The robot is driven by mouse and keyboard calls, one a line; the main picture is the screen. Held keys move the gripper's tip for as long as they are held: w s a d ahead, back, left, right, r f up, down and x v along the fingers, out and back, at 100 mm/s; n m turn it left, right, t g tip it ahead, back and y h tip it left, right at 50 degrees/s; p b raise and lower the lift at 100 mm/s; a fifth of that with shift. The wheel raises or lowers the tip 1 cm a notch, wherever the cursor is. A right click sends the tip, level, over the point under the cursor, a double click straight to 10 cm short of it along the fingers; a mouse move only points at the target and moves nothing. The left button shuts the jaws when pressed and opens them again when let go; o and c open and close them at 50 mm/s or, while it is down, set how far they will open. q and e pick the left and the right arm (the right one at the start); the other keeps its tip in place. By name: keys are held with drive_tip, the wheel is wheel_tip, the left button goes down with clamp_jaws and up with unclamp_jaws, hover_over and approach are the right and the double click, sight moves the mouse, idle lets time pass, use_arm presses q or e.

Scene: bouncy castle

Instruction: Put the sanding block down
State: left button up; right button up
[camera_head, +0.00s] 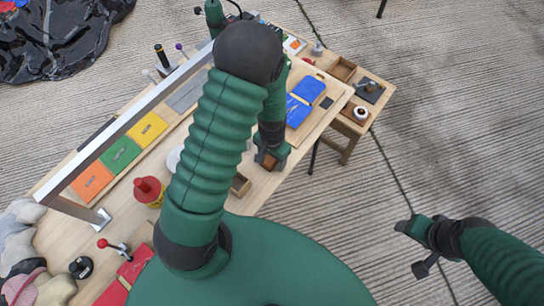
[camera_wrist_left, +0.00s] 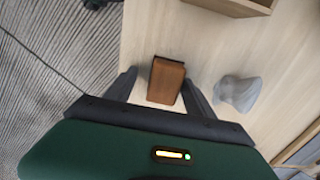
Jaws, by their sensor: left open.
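The sanding block (camera_wrist_left: 166,82), a brown wooden block with a dark edge, is on the light wooden table (camera_wrist_left: 150,32) in the left wrist view. My left gripper (camera_wrist_left: 160,88) is open, with one finger on each side of the block. In the head view my left gripper (camera_head: 269,158) is low over the front edge of the table, and part of the brown block (camera_head: 267,162) shows at its fingers. My right gripper (camera_head: 414,248) is open and empty, out over the floor at the right.
A small wooden box (camera_head: 240,185) and a grey rounded object (camera_wrist_left: 238,92) are near the block. Blue pieces (camera_head: 305,98) lie on a board behind. A metal frame (camera_head: 125,125), coloured pads (camera_head: 120,155) and a red-and-yellow item (camera_head: 149,190) occupy the left side.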

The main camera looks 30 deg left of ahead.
sight(272, 159)
use_arm(q)
drive_tip(key=shift+a+f+b, duration=0.1)
drive_tip(key=shift+b, duration=0.2)
wheel_tip(272, 159, up, 16)
drive_tip(key=p, duration=0.3)
drive_tip(key=s+d+r+n+t, duration=0.1)
drive_tip(key=s+d+r+t, duration=0.1)
drive_tip(key=s+d, duration=0.2)
drive_tip(key=shift+s+d+r+t, duration=0.15)
drive_tip(key=shift+d+r+t, duration=0.05)
drive_tip(key=shift+r+t, duration=0.1)
drive_tip(key=shift+s, duration=0.1)
drive_tip(key=shift+o, duration=0.5)
